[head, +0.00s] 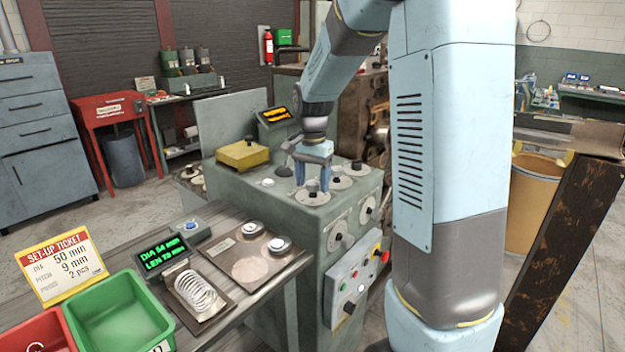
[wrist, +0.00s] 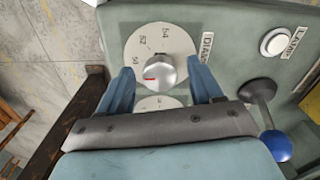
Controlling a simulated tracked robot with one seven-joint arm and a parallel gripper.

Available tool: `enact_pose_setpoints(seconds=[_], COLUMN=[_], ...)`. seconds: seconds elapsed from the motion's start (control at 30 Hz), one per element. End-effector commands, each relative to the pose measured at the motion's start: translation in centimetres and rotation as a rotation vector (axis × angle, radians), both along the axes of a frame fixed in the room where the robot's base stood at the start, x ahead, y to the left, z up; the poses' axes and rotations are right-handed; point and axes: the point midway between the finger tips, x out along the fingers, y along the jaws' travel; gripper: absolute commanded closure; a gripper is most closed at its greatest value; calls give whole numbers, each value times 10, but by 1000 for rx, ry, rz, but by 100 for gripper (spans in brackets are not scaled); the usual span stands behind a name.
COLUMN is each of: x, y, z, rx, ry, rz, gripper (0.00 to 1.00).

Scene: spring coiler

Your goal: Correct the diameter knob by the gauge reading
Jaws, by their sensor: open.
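The diameter knob is a silver knob (wrist: 160,70) with a red mark on its left side, on a white dial (wrist: 135,48) marked 50, 52 and 54. The label beside it begins "DIAM". The red mark points left, near the 50 side; the exact value is unclear. My gripper (wrist: 163,88) is open, with one blue finger on each side of the knob; contact is unclear. In the head view my gripper (head: 312,180) points down over the dial (head: 312,198). The gauge display (head: 163,255) reads DIA 54 mm, and LEN apparently 73 mm. The set-up ticket (head: 62,262) says 50 mm.
Other dials (head: 356,170) stand behind. A white round button (wrist: 275,42) and a blue-ended lever (wrist: 275,145) are close on the right in the wrist view. A spring (head: 194,291) lies by the gauge, beside a green bin (head: 120,312). A yellow block (head: 243,155) sits on the machine.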

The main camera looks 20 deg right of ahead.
Motion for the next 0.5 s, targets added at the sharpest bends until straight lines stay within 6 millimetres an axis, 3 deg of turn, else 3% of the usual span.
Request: enact_pose_setpoints(seconds=[0.07, 0.5], x=[0, 0], y=[0, 0], z=[0, 0], rx=[0, 0], ry=[0, 0], rz=[0, 0], gripper=[35, 77])
